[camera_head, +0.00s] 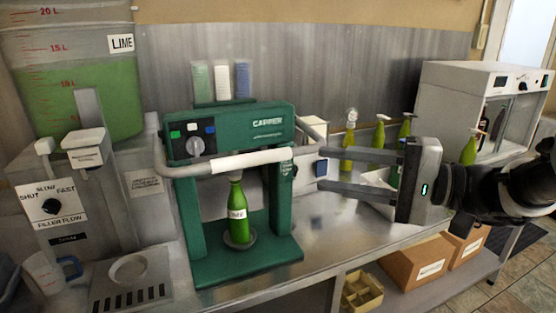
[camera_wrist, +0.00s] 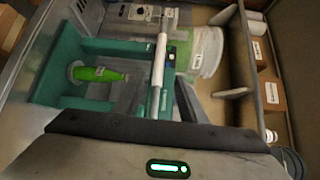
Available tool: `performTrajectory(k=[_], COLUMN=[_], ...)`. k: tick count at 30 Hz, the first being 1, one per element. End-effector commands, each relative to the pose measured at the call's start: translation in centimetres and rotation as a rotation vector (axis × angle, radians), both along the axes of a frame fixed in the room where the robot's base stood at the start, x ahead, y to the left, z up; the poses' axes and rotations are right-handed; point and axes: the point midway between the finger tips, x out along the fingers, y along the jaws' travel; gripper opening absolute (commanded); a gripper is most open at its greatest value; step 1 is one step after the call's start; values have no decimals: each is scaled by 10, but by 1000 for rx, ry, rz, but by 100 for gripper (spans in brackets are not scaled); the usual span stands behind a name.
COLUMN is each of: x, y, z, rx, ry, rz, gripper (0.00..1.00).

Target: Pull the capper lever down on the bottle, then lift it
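The green capper (camera_head: 230,130) stands on the steel counter. Its lever (camera_head: 240,160), a grey bar with a white sleeve, crosses the front below the control panel. The lever also shows in the wrist view (camera_wrist: 160,58). A green bottle (camera_head: 237,215) stands upright on the round seat inside the capper frame, its top hidden behind the lever. It also shows in the wrist view (camera_wrist: 97,74). My gripper (camera_head: 320,168) is to the right of the capper, fingers pointing left and spread apart. Nothing shows between them, and they appear apart from the lever.
A filler with a large green LIME tank (camera_head: 80,100) stands at the left, with a jug (camera_head: 48,270) near it. Several green bottles (camera_head: 380,132) and a white cabinet (camera_head: 480,105) are at the right. Cardboard boxes (camera_head: 415,262) sit on the shelf below.

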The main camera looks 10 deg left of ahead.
Motion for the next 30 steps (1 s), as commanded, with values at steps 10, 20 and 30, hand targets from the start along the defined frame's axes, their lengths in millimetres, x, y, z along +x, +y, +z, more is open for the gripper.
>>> performTrajectory(k=[10, 20, 30], x=[15, 31, 36], y=[74, 134, 152], z=[-4, -7, -8], rx=[-2, -2, -3], ry=[2, 3, 2], rz=[6, 3, 0], gripper=[38, 38, 38])
